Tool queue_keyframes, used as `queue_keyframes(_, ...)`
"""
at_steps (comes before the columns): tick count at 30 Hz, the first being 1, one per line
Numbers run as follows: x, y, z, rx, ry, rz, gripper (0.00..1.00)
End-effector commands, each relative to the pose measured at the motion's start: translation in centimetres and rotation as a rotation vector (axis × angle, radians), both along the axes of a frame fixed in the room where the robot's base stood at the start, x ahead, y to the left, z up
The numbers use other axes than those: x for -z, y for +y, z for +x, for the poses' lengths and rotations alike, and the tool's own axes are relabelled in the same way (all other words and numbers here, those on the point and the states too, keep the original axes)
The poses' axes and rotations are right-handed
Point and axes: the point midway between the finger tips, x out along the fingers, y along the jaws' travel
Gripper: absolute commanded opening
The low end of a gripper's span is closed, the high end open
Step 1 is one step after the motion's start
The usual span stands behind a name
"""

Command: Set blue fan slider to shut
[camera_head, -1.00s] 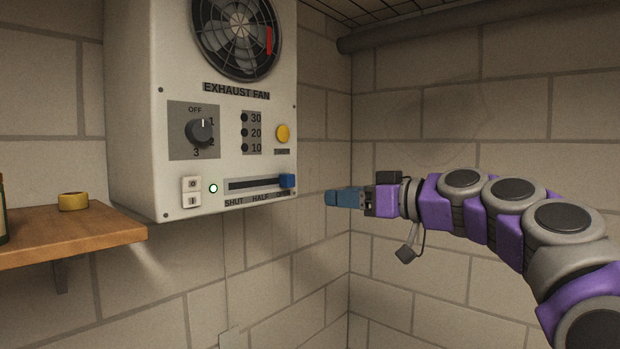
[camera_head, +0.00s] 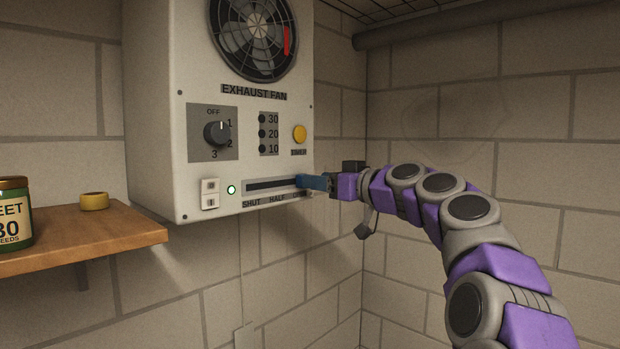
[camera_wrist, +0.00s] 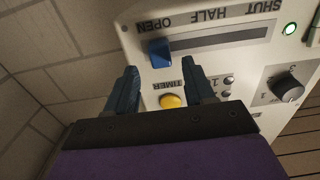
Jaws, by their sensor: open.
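The blue fan slider (camera_wrist: 159,52) sits at the OPEN end of its dark slot (camera_wrist: 220,37) on the exhaust fan box, beyond and roughly between my fingertips in the wrist view. In the head view the slot (camera_head: 270,185) runs from SHUT at left to the right end, where my gripper (camera_head: 306,182) covers the slider. My gripper (camera_wrist: 160,78) is open and empty in the wrist view, its two blue fingers apart. Whether a finger touches the slider I cannot tell.
The exhaust fan box (camera_head: 160,120) carries a knob (camera_head: 217,132), a yellow timer button (camera_head: 300,133), a white rocker switch (camera_head: 210,193) and a lit green lamp (camera_head: 231,189).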

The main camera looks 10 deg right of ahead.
Motion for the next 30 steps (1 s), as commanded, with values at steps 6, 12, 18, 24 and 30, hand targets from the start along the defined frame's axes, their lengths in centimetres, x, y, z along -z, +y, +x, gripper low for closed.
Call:
queue_keyframes(6,0.0,1.6,2.2,0.001,0.002,0.0,0.53)
queue_keyframes(12,0.0,2.2,2.9,0.001,0.0,0.0,0.53)
queue_keyframes(18,0.0,2.2,3.0,0.0,0.0,0.0,0.53)
queue_keyframes(24,0.0,2.2,3.0,0.0,0.001,0.0,0.41)
queue_keyframes(30,0.1,2.2,3.0,0.0,0.001,0.0,0.22)
